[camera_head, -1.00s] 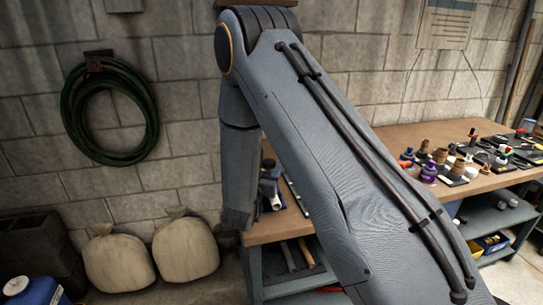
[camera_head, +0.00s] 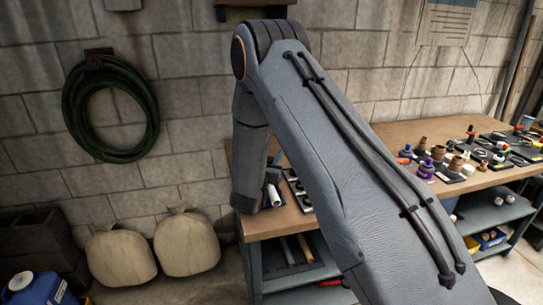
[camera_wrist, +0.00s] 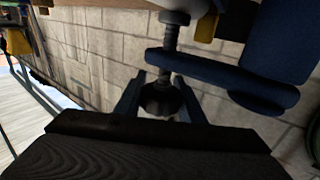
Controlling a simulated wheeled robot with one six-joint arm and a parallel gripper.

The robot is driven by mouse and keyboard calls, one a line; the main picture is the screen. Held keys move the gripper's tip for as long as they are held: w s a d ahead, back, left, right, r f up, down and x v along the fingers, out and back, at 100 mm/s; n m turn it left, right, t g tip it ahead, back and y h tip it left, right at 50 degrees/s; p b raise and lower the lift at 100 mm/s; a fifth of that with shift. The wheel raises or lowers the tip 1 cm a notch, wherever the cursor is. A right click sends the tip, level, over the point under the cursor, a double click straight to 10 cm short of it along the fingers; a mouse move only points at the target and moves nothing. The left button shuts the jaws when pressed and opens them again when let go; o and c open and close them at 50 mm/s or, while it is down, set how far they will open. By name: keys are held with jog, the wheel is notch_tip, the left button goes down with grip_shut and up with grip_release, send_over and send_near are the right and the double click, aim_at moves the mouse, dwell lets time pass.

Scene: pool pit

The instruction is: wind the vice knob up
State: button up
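The vice shows in the wrist view as a blue body (camera_wrist: 222,72) with a dark threaded screw (camera_wrist: 170,36) through its arm. A dark, lobed knob (camera_wrist: 160,101) sits at the screw's end nearest the camera. My gripper (camera_wrist: 160,84) has one finger on each side of the knob. The fingers stand apart with what look like narrow gaps beside the knob; any light contact is hard to judge. My dark gripper body covers the bottom of this view. In the head view my arm hides the gripper and most of the vice.
The brown workbench (camera_head: 395,138) carries several small fittings on the right. Its lower shelves hold tools. A green hose (camera_head: 68,112) hangs on the block wall. Two sacks (camera_head: 187,244) and a blue container (camera_head: 38,290) stand on the floor at left.

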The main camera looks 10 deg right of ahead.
jog(key=shift+n+y, duration=0.3)
jog(key=shift+y, duration=0.1)
